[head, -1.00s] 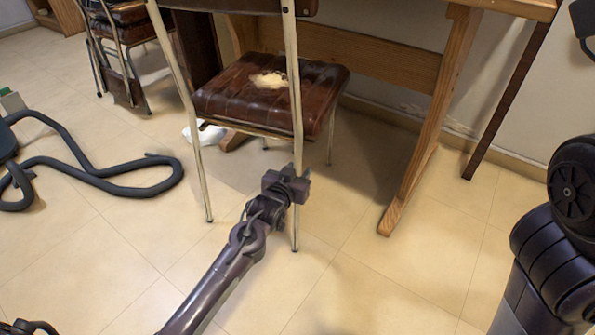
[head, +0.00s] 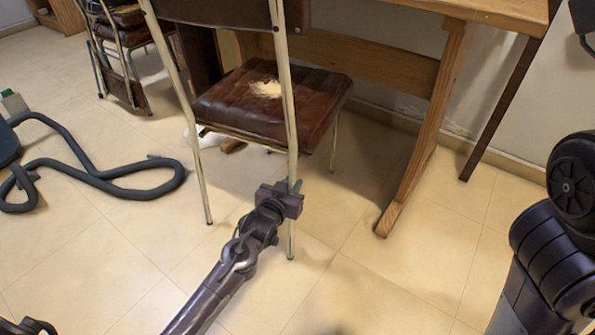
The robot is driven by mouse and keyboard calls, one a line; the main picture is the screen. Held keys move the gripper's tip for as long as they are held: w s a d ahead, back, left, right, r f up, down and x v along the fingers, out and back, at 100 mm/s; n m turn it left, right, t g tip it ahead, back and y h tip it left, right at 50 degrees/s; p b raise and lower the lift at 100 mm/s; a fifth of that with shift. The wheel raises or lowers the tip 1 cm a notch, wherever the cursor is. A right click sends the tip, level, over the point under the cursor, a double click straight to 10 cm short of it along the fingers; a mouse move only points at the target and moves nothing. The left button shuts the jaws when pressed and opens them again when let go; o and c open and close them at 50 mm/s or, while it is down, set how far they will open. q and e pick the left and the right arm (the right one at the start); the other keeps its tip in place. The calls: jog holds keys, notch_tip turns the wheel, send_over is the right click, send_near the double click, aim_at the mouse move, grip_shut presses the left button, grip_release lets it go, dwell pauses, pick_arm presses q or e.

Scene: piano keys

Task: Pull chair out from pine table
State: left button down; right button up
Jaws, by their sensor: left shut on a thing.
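The chair (head: 262,101) has a torn dark brown padded seat, a brown backrest and thin pale metal legs. It stands upright on the floor, its seat in front of and partly beneath the pine table (head: 448,90), backrest towards me. My left gripper (head: 290,191) is shut on the chair's right rear leg, well below the seat. The leg's foot shows below the gripper. My right arm is at the right edge; its gripper is not in view.
A grey vacuum hose (head: 95,172) loops on the floor at the left. Stacked chairs (head: 122,45) stand at the upper left. A dark slanted post (head: 505,105) stands right of the table leg. The tiled floor (head: 375,285) in front is clear.

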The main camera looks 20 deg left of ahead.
pick_arm(q)
jog(key=s+a+p, duration=0.1)
jog(key=s+p, duration=0.5)
jog(key=s, duration=0.2)
jog(key=s+a+p, duration=0.2)
jog(key=s+p, duration=0.3)
jog(key=s, duration=0.4)
jog(key=shift+a+p, duration=0.25)
jog(key=shift+p, duration=0.15)
dwell(1.1)
jog(key=shift+s, duration=0.1)
jog(key=c, duration=1)
grip_release()
